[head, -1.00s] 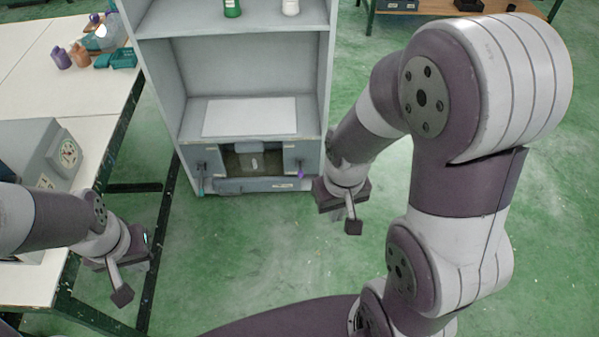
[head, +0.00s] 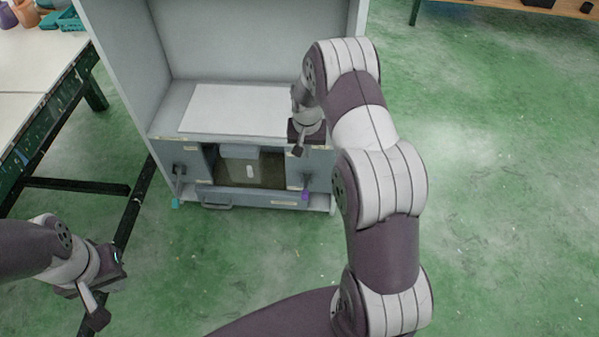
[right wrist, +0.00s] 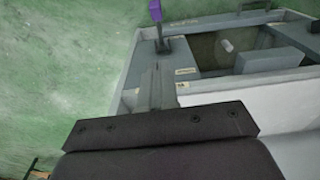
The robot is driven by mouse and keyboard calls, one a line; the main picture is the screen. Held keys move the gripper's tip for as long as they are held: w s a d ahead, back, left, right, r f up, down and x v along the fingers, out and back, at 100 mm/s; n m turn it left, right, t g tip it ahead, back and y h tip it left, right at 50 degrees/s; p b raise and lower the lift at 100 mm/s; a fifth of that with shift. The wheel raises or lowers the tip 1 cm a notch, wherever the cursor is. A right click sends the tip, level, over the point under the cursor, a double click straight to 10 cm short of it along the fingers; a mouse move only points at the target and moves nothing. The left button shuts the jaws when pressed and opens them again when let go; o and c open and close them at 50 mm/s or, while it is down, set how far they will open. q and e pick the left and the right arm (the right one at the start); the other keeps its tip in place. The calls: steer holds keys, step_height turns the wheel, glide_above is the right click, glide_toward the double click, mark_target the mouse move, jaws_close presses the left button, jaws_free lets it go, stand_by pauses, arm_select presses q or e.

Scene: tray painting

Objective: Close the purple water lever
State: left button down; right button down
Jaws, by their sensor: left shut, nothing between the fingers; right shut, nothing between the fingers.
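The purple water lever (head: 305,194) is on the right front panel of the grey cabinet (head: 320,172), its purple end hanging downward. It also shows in the right wrist view (right wrist: 156,12), near the top. My right gripper (head: 298,150) is shut and empty, above the lever and in front of the cabinet's shelf edge, apart from the lever. In the right wrist view, its dark body fills the bottom. My left gripper (head: 98,318) is shut and empty at the lower left, away from the cabinet. A teal-ended lever (head: 176,202) is on the cabinet's left panel.
An open bay with a dark inside (head: 265,170) lies between the two levers, with a handled drawer front (head: 240,198) below. A white sheet (head: 235,108) lies on the shelf. A white worktable (head: 30,75) stands at the left. The green floor right of my right arm is clear.

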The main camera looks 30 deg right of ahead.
steer(key=b, duration=0.4)
glide_above(305, 191)
steer(key=w+d, duration=0.1)
steer(key=w, duration=0.1)
steer(key=f, duration=0.9)
steer(key=shift+s+f, duration=0.25)
steer(key=shift+f, duration=0.05)
steer(key=f, duration=0.1)
steer(key=f+b, duration=0.1)
steer(key=s+f, duration=0.1)
steer(key=shift+s+a+f+b, duration=0.1)
steer(key=shift+a+b, duration=0.2)
steer(key=shift+b, duration=0.05)
steer(key=shift+s+a+f, duration=0.15)
steer(key=shift+s+f, duration=0.05)
steer(key=shift+f, duration=0.1)
